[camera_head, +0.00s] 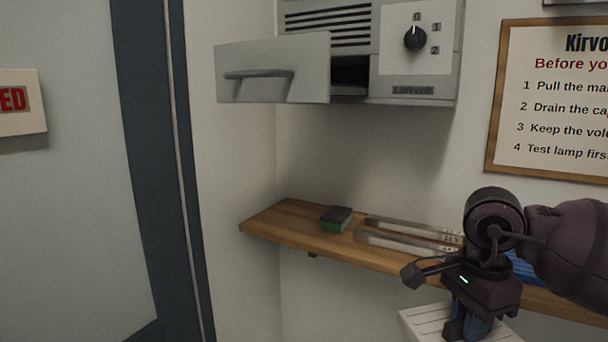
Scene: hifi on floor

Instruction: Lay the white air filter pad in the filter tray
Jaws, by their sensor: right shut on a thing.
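The white air filter pad (424,320) is a pale, ribbed slab at the bottom edge, below the shelf and partly cut off. My right gripper (466,328) points down at it and is shut on it; the fingers hide part of the pad. The filter tray (272,70) appears to be the grey drawer with a handle, pulled out from the wall unit (420,92). Its inside is hidden behind its front. The tray is up and left of my right gripper, well apart from it. My left gripper is not in view.
A wooden shelf (285,228) runs below the unit. It holds a dark and green block (336,219), clear tubes (405,240) and a blue thing (524,268) partly behind my arm. A notice board (495,120) hangs at right. Space between shelf and unit is clear.

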